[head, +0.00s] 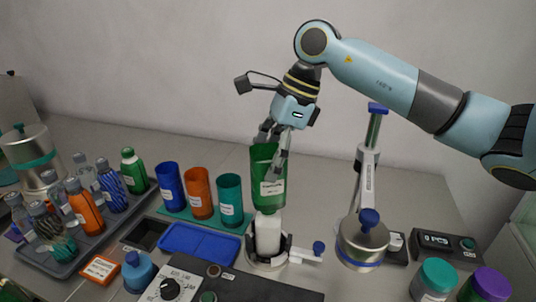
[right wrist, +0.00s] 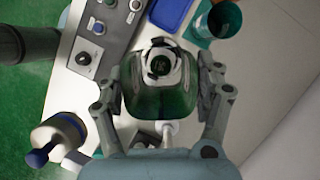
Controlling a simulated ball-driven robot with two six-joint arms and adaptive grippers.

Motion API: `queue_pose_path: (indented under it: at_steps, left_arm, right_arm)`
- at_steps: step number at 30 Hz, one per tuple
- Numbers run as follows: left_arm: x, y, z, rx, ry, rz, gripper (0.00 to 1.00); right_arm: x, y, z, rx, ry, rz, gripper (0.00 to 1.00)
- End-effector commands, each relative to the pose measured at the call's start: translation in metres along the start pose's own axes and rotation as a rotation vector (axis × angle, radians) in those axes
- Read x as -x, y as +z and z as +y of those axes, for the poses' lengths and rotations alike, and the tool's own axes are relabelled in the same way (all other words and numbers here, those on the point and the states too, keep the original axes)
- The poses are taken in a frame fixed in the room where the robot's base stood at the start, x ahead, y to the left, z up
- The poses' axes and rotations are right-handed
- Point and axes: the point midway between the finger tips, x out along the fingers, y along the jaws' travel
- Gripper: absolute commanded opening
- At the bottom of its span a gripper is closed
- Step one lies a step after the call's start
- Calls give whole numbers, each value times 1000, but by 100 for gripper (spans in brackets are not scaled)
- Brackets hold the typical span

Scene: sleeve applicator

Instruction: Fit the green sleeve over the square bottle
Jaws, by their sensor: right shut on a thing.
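The green sleeve (head: 267,178) is held upright in the head view, with a white label on its side. My right gripper (head: 272,150) is shut on its upper rim. In the right wrist view the fingers of the gripper (right wrist: 160,100) stand on either side of the green sleeve (right wrist: 158,103). The white square bottle (head: 267,236) stands upright in a holder with a round base (head: 266,263). The sleeve is directly above the bottle, its lower edge at about the bottle's top; I cannot tell whether it is around it. My left gripper is not in view.
Blue (head: 169,187), orange (head: 200,193) and teal (head: 230,200) sleeves stand on a mat to the left. A grey tray (head: 93,241) holds several bottles. A press-like stand (head: 362,245) is on the right. A control panel (head: 230,284) lies in front.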

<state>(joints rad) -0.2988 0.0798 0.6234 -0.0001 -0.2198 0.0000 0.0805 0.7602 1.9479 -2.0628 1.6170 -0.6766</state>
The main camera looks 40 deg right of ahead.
Motion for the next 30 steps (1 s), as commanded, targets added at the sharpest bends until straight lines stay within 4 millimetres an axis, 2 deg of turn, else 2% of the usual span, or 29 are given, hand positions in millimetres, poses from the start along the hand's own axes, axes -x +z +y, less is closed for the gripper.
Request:
queue_pose_path:
  at_steps: [30]
  left_arm:
    - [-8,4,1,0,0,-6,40]
  right_arm:
    - [1,0,1,0,-1,0,60]
